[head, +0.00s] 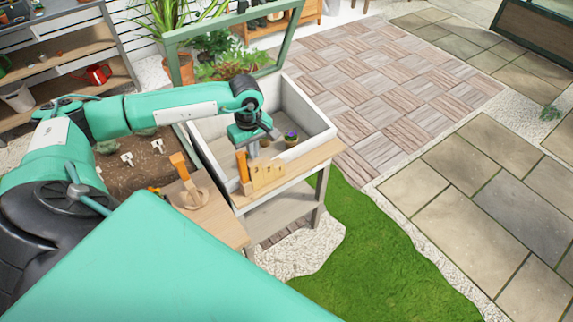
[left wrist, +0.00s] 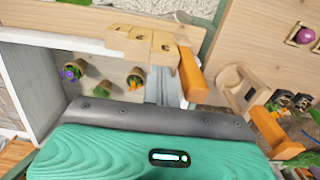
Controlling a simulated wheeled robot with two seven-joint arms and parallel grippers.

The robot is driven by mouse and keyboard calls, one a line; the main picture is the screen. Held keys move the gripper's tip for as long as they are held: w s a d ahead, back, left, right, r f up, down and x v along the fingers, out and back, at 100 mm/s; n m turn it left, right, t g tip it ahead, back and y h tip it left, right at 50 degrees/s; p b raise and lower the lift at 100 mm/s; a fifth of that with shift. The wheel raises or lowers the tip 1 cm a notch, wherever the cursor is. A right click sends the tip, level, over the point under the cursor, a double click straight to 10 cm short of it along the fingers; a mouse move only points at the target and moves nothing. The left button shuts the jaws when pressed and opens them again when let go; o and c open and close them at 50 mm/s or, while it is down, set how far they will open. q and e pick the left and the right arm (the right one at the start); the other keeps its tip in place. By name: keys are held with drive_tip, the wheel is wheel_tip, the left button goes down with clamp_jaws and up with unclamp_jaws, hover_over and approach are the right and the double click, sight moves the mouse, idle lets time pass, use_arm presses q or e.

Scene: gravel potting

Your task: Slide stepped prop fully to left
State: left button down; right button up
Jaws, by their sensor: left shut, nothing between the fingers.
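The stepped prop (head: 266,172) is a pale wooden block with steps and dark marks on its face. It stands on the front wooden ledge of the white planter box, and it also shows at the top of the left wrist view (left wrist: 140,43). An orange upright piece (head: 243,168) stands at its left end in the head view. My left gripper (head: 250,148) is shut and empty, pointing down just behind the prop and the orange piece. Its grey fingers (left wrist: 165,88) show close to both in the wrist view; contact cannot be told. My right gripper is out of view.
Small potted plants (head: 291,138) stand inside the planter box (head: 312,108). To the left, a wooden ring-shaped piece (head: 190,197) and another orange piece (head: 180,166) sit near the soil bed (head: 125,176). A green-framed raised lid (head: 285,52) is behind. Grass lies right of the bench.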

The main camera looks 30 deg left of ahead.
use_arm(q)
drive_tip(key=shift+w+d, duration=0.25)
drive_tip(key=shift+w, duration=0.25)
wheel_tip(320, 180, up, 8)
drive_tip(key=p, duration=0.3)
idle(0.3)
idle(0.4)
